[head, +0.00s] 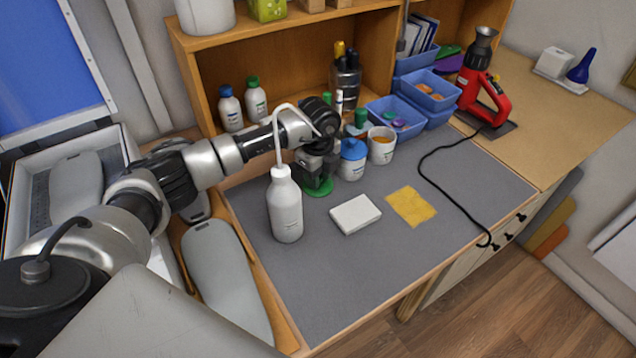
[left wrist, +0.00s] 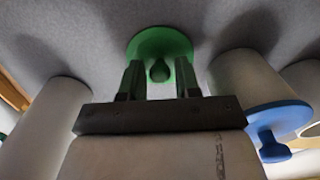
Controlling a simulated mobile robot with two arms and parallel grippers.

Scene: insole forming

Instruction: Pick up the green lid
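The green lid (head: 319,190) lies on the grey mat, partly hidden by my left gripper (head: 316,178) in the head view. In the left wrist view the lid (left wrist: 158,38) is a round green disc with a small knob in its middle. My left gripper (left wrist: 159,78) points down at the lid, its two fingers apart. The knob shows between the fingers with a gap on each side, and I see no contact. My right gripper is not in view.
A white squeeze bottle (head: 286,210) stands close to the left of the gripper. A blue-lidded jar (head: 352,165) and a white cup (head: 381,150) stand close on the right. A white block (head: 355,214) and a yellow cloth (head: 411,206) lie in front.

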